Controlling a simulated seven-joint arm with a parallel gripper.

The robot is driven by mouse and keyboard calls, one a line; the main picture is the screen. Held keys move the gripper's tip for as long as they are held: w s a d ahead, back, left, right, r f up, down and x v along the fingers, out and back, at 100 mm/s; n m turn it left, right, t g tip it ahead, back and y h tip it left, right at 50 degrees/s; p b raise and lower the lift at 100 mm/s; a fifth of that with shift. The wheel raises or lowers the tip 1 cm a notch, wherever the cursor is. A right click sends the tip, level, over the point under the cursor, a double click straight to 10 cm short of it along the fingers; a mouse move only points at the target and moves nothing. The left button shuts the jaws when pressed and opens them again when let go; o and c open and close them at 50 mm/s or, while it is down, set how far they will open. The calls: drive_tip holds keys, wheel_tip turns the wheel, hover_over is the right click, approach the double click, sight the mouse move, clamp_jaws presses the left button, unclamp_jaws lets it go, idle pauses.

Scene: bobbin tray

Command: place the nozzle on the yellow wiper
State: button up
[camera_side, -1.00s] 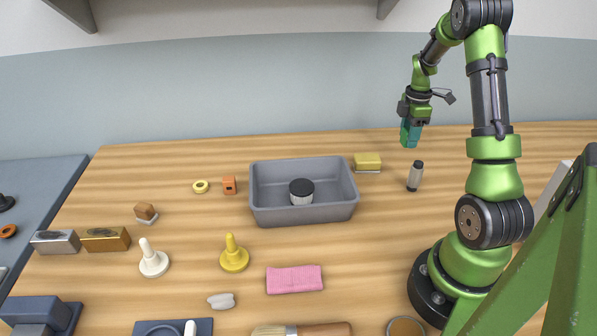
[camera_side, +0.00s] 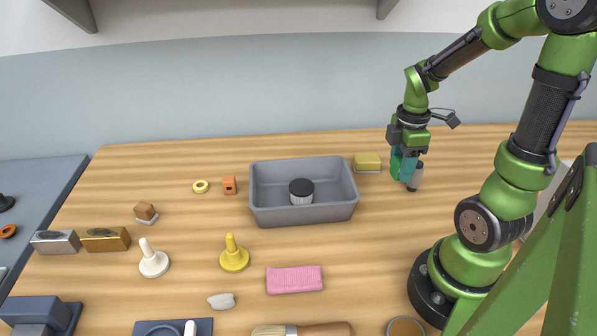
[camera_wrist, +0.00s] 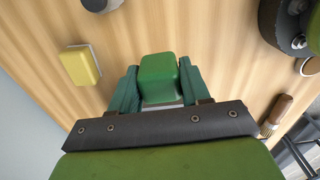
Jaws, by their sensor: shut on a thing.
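The yellow wiper (camera_side: 367,161), a yellow block on a pale base, lies right of the grey bin; it also shows in the wrist view (camera_wrist: 80,65). My gripper (camera_side: 405,172) is low over the table just right of it. In the wrist view my gripper (camera_wrist: 158,85) is shut on a green block (camera_wrist: 160,70) with a pale underside, held between its teal fingers. Two cone-shaped pieces on round bases look like nozzles: a yellow one (camera_side: 234,256) and a white one (camera_side: 153,261). Both stand upright on the table, far left of my gripper. I cannot tell which is meant.
A grey cylinder (camera_side: 417,174) stands close beside my gripper. The grey bin (camera_side: 305,215) holds a black-topped jar (camera_side: 301,192). A pink cloth (camera_side: 294,279), a brush (camera_side: 305,330) and small blocks lie around. The wood between bin and cloth is clear.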

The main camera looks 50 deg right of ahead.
drive_tip(key=shift+w+d+f, duration=0.1)
drive_tip(key=shift+d+f, duration=0.1)
hover_over(368, 157)
drive_tip(key=shift+s+a+f, duration=0.2)
drive_tip(key=shift+s+f, duration=0.05)
drive_tip(key=shift+f, duration=0.45)
drive_tip(key=shift+w+d+f, duration=0.1)
drive_tip(key=shift+w+f, duration=0.05)
drive_tip(key=shift+f, duration=0.75)
drive_tip(key=shift+w+d+f, duration=0.1)
drive_tip(key=shift+f, duration=0.75)
drive_tip(key=shift+f, duration=0.1)
drive_tip(key=o, duration=1.1)
drive_tip(key=shift+c, duration=0.2)
